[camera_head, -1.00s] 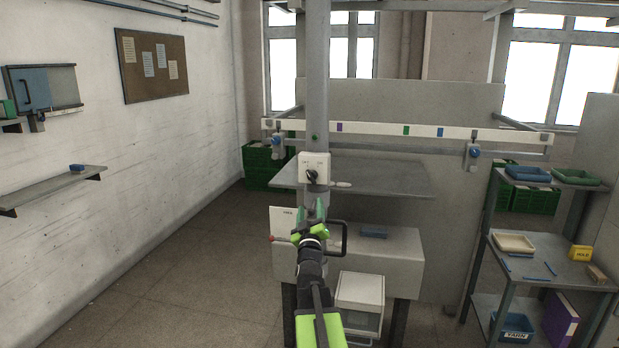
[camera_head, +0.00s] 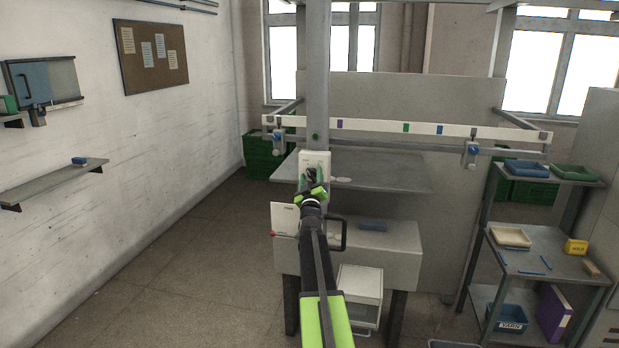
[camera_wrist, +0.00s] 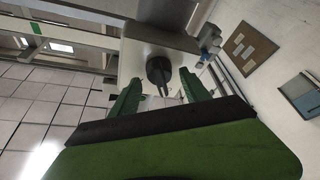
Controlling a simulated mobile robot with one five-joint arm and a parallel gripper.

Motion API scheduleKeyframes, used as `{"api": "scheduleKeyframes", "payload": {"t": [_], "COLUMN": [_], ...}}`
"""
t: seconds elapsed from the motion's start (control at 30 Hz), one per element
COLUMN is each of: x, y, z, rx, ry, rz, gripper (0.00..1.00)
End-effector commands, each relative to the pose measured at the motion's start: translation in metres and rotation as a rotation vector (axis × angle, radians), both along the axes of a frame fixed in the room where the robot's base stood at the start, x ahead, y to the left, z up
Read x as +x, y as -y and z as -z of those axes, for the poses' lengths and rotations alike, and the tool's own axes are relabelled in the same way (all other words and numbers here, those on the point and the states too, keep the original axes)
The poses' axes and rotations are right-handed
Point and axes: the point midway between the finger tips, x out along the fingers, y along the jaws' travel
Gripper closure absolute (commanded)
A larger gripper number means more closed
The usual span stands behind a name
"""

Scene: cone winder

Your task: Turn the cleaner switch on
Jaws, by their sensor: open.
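The cleaner switch is a white box (camera_head: 315,160) on the grey upright post of the winder. My gripper (camera_head: 312,178) is in front of it and hides its lower part in the head view. In the wrist view the switch box (camera_wrist: 190,48) shows ahead with a black rotary knob (camera_wrist: 159,72) on its face. My gripper (camera_wrist: 160,92) is open there, its two green fingers on either side of the knob and a little short of it or level with it; I cannot tell whether they touch it.
A grey shelf plate (camera_head: 390,172) lies behind the post at right. A white card (camera_head: 285,218) and a black handle (camera_head: 338,236) are close to my arm. A rail (camera_head: 470,132) crosses above. The floor at left is clear.

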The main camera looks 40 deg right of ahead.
Motion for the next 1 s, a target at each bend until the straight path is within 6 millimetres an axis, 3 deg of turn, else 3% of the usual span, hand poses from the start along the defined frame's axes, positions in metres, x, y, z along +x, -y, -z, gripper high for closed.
{"api": "scheduleKeyframes", "payload": {"t": [0.07,0.5,0.53,0.57,0.7,1.0], "x": [0.0,-0.001,-0.001,-0.003,-0.001,-0.001], "y": [0.0,0.001,0.001,-0.013,-0.001,0.003], "z": [0.0,0.0,0.0,0.0,0.0,0.0], "rx": [0.0,-0.001,-0.001,0.0,0.004,0.048], "ry": [0.0,0.0,0.0,0.002,0.007,0.076], "rz": [0.0,0.002,0.002,0.0,0.002,0.003], "gripper": [0.45,1.0,1.0,1.0,1.0,1.0]}}
